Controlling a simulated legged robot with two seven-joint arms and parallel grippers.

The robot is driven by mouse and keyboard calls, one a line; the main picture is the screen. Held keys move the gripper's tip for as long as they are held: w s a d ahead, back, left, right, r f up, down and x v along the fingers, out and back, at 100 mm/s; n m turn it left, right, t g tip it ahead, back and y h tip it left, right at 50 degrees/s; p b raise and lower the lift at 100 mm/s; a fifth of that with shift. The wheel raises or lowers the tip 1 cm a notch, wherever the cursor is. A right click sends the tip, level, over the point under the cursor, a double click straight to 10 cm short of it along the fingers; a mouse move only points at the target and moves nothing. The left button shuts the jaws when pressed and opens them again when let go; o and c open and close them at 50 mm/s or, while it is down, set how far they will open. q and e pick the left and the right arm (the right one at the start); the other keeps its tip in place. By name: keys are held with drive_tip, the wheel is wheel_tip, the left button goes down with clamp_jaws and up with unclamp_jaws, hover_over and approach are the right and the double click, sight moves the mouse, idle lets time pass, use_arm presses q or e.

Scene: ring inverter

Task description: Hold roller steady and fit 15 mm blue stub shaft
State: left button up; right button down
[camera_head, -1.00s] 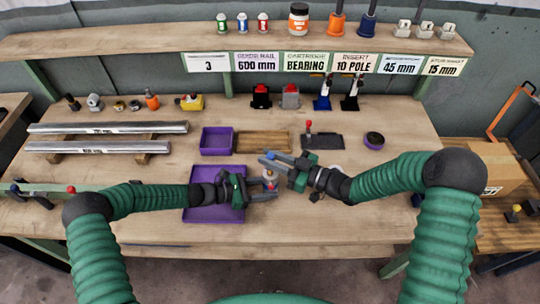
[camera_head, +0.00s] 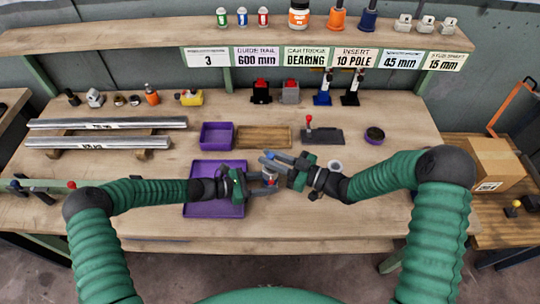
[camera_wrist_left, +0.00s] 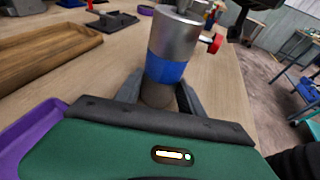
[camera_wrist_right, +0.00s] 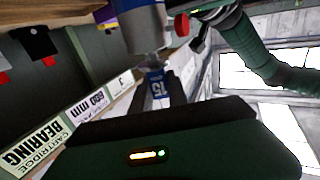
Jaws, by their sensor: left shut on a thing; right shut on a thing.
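The roller (camera_head: 270,180) is a grey metal cylinder. In the left wrist view the roller (camera_wrist_left: 175,38) stands up from my left gripper (camera_wrist_left: 158,100), with a blue band and a red knob at its side. My left gripper (camera_head: 262,186) is shut on its lower end. My right gripper (camera_head: 272,162) is shut on the blue stub shaft (camera_wrist_right: 157,86), which is marked 15. In the right wrist view the shaft's silver end points toward the roller (camera_wrist_right: 140,22); whether they touch I cannot tell.
A purple tray (camera_head: 197,210) lies under my left gripper. A purple bin (camera_head: 217,136), a wooden tray (camera_head: 262,138) and a dark fixture with a red knob (camera_head: 322,136) stand behind.

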drive_tip(key=shift+f, duration=0.7)
drive_tip(key=c, duration=1.2)
unclamp_jaws()
drive_tip(key=v, duration=1.2)
drive_tip(key=shift+w+f, duration=0.1)
use_arm(q)
drive_tip(key=o, duration=1.1)
